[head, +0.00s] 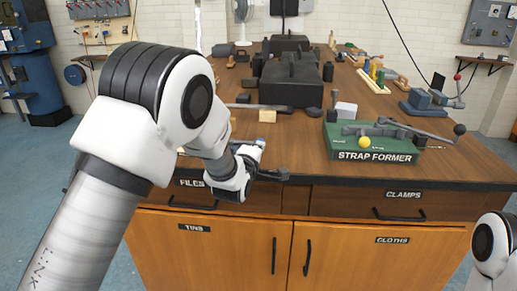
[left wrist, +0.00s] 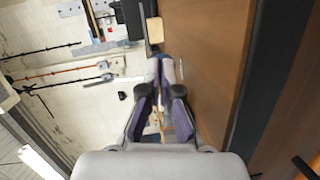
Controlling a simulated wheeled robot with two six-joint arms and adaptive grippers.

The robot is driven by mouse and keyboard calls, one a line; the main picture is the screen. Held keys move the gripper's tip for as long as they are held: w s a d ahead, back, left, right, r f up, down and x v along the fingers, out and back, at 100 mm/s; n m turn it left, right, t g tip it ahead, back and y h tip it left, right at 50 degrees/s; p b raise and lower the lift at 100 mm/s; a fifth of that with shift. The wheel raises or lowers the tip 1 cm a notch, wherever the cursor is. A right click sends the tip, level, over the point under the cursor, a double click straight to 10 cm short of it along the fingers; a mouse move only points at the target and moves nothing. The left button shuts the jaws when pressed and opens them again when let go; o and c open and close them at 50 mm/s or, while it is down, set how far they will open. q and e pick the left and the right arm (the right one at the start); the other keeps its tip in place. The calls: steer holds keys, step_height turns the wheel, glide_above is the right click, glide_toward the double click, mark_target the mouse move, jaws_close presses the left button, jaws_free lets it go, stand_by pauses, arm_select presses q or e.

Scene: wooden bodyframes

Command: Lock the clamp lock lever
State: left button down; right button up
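The green strap former (head: 375,143) nearer the front has a long grey lever with a black ball (head: 459,129) and a yellow ball (head: 364,142). I cannot tell for sure which lever is the clamp lock lever. My left gripper (head: 281,175) is at the bench's front edge, well left of both; its fingertips (left wrist: 161,70) look together and empty in the left wrist view. My right gripper is out of view.
The wooden bench top (head: 300,150) is clear in front of the strap former. Drawers marked Files and Clamps (head: 404,206) are below the edge. Part of my right arm shows at lower right.

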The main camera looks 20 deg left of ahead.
arm_select(q)
steer(key=s+r, duration=0.1)
steer(key=s, duration=1.1)
steer(key=shift+r, duration=0.3)
steer(key=shift+d, duration=0.1)
